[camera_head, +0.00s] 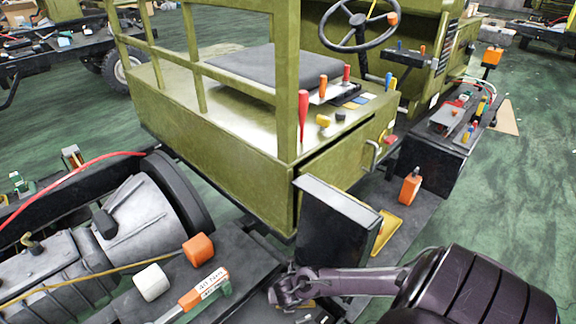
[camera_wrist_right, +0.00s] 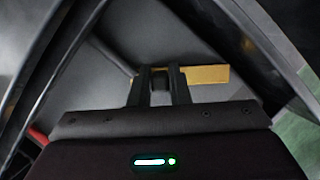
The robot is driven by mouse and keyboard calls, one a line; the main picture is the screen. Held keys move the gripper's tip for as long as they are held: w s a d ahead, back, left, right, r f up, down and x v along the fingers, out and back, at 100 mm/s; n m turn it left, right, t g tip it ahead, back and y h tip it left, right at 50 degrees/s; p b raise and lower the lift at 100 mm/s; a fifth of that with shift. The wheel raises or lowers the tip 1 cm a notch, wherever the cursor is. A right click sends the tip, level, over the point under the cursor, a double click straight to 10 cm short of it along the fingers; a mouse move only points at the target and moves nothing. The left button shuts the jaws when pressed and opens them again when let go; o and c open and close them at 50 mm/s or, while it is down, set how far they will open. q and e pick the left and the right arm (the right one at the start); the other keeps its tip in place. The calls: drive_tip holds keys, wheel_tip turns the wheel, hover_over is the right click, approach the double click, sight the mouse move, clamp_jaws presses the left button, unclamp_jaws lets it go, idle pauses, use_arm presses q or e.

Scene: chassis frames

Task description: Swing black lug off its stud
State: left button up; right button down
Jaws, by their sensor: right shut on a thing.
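In the right wrist view, my right gripper (camera_wrist_right: 161,78) has its two dark fingers close together, with a small black piece (camera_wrist_right: 160,88) between them that appears to be the black lug. The lug's stud is not clear; the fingers and the dark surroundings hide it. In the head view, my right arm (camera_head: 470,290) comes in from the lower right and reaches left, below a black box (camera_head: 335,228) beside the green body. The lug cannot be made out there. My left gripper is not in view.
A yellow piece (camera_wrist_right: 206,74) lies beyond the fingers, and dark panels flank them closely.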

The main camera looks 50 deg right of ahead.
drive_tip(key=c, duration=1.4)
unclamp_jaws()
drive_tip(key=shift+o, duration=0.2)
drive_tip(key=shift+r, duration=0.1)
drive_tip(key=p+v, duration=0.1)
drive_tip(key=v, duration=0.6)
drive_tip(key=shift+r, duration=0.3)
drive_tip(key=shift+s, duration=0.1)
